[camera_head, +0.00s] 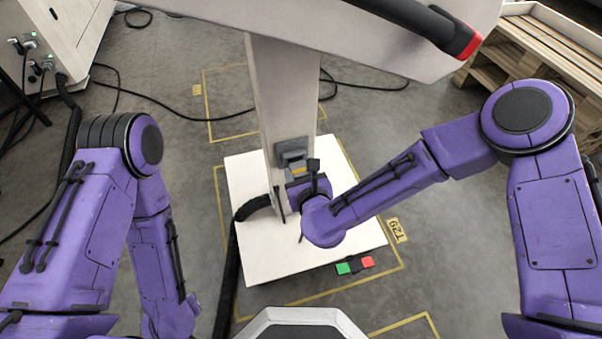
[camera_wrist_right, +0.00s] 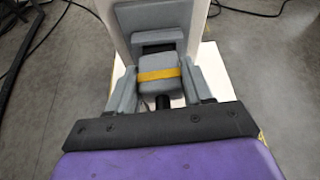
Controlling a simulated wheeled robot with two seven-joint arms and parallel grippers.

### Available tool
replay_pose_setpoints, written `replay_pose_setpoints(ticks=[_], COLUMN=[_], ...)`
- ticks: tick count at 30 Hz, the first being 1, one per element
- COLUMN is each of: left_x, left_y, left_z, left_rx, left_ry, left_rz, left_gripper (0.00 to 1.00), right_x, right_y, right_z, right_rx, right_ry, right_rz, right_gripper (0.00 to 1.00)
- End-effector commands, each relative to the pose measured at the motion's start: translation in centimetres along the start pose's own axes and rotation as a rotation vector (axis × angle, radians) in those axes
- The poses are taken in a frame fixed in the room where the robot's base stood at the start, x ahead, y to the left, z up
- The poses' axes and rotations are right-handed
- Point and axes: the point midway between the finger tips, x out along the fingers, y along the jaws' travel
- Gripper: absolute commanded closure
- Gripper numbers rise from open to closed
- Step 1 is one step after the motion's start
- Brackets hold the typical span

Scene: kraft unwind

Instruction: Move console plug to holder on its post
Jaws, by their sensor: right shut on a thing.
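The console plug (camera_wrist_right: 158,62) is a grey block with a yellow band. In the right wrist view it sits between the two grey fingers of my right gripper (camera_wrist_right: 158,80), which is shut on it. A dark cable end shows below the plug. The grey holder (camera_wrist_right: 125,18) is on the post (camera_wrist_right: 112,42), right behind the plug; I cannot tell whether the plug is seated in it. In the head view the holder (camera_head: 292,147) is on the post's front, with my right gripper (camera_head: 298,175) just below it.
The post (camera_head: 268,90) rises from a white base plate (camera_head: 275,258) to a wide pale panel (camera_head: 330,40) above. A thick black hose (camera_head: 231,275) runs over the plate's left edge. Green and red buttons (camera_head: 355,265) lie in front. Wooden pallets (camera_head: 530,50) stand at far right.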

Motion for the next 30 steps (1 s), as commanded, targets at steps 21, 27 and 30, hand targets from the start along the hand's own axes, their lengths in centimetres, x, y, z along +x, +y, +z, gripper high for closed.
replay_pose_setpoints(ticks=[21,27,30], left_x=[0.0,0.0,0.01], left_y=[0.0,0.0,0.0], left_z=[0.0,0.0,0.01], left_rx=[0.0,0.0,0.0], left_ry=[0.0,0.0,0.0], left_rz=[0.0,0.0,0.0], left_gripper=[0.57,0.57,0.57], right_x=[0.52,0.51,0.55], right_y=[-0.04,-0.03,-0.02], right_z=[0.38,0.36,0.36], right_rx=[0.001,0.001,0.001], right_ry=[-0.002,-0.002,-0.002], right_rz=[-0.001,0.0,0.0], right_gripper=[0.92,0.92,0.46])
